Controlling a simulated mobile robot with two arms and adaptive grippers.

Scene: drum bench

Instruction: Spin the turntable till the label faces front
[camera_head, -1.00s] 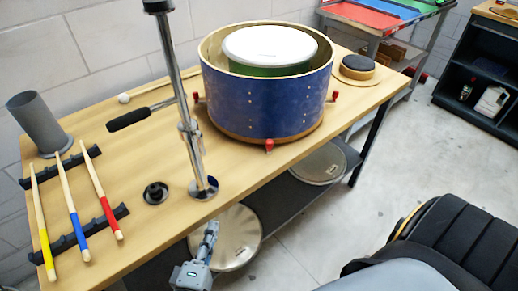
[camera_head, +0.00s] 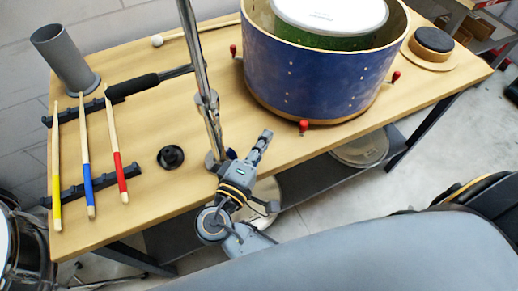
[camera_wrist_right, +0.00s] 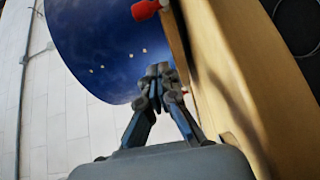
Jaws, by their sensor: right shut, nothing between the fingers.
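The blue drum shell (camera_head: 310,75) stands on the bench, with a wooden band (camera_head: 345,118) along its bottom edge. Red knobs stick out around its base, one at the front (camera_head: 303,127), one at the left (camera_head: 233,50) and one at the right (camera_head: 396,76). I see small pale dots on the shell but no clear label on its visible side. I cannot make out the turntable apart from this base. My right gripper (camera_head: 266,136) is shut and empty at the bench's front edge, left of the front knob and apart from it. In the right wrist view, its fingertips (camera_wrist_right: 158,75) point toward the blue shell (camera_wrist_right: 95,45) and a red knob (camera_wrist_right: 145,10).
A chrome stand (camera_head: 208,105) with a black-gripped arm (camera_head: 135,86) rises just left of my right gripper. Drumsticks (camera_head: 88,170) lie on black racks at the left, near a grey tube (camera_head: 66,60). A round pad (camera_head: 433,42) sits right of the drum.

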